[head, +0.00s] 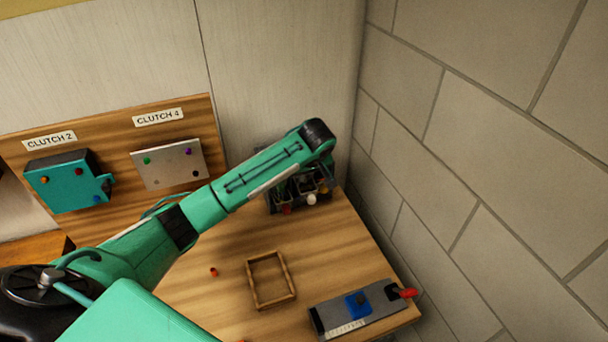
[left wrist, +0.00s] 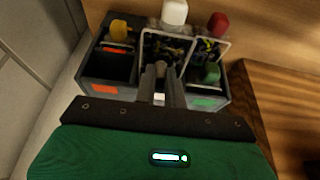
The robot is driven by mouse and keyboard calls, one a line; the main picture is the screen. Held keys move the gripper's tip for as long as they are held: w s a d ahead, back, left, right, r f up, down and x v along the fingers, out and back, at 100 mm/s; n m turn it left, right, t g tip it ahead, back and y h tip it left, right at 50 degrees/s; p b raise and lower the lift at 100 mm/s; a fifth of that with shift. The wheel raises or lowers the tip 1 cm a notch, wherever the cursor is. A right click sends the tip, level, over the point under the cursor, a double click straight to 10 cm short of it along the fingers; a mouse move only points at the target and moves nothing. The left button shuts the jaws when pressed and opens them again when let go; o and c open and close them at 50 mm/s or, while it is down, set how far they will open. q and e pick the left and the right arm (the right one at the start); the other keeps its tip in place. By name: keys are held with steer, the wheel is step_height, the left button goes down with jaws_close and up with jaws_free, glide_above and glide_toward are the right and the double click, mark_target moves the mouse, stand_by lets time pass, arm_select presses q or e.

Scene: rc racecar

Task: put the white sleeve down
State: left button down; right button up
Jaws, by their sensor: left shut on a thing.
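The white sleeve shows as a white end (left wrist: 174,13) at the far side of the middle compartment of a dark divided box (left wrist: 98,65). In the left wrist view my left gripper (left wrist: 160,72) is shut over that middle compartment, with its fingers close together. The part between the fingertips is small and dark, so its outline is unclear. In the head view the box (head: 272,203) is at the back right of the table, and my left arm covers part of it and hides the fingertips. My right gripper is not in view.
Yellow (left wrist: 119,29), red (left wrist: 218,24) and green (left wrist: 212,72) pieces are at the box. A wooden frame (head: 250,284) and a grey block with a red handle (head: 375,318) lie on the table. A stone wall (head: 480,150) stands close on the right.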

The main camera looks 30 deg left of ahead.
arm_select(q)
steer(key=shift+a+f+p, duration=0.15)
steer(key=shift+f+p, duration=0.15)
steer(key=shift+f, duration=0.2)
steer(key=shift+w+a+f, duration=0.25)
steer(key=shift+f, duration=0.15)
steer(key=shift+f, duration=0.1)
steer(key=c, duration=1.8)
jaws_free()
steer(key=shift+o, duration=0.2)
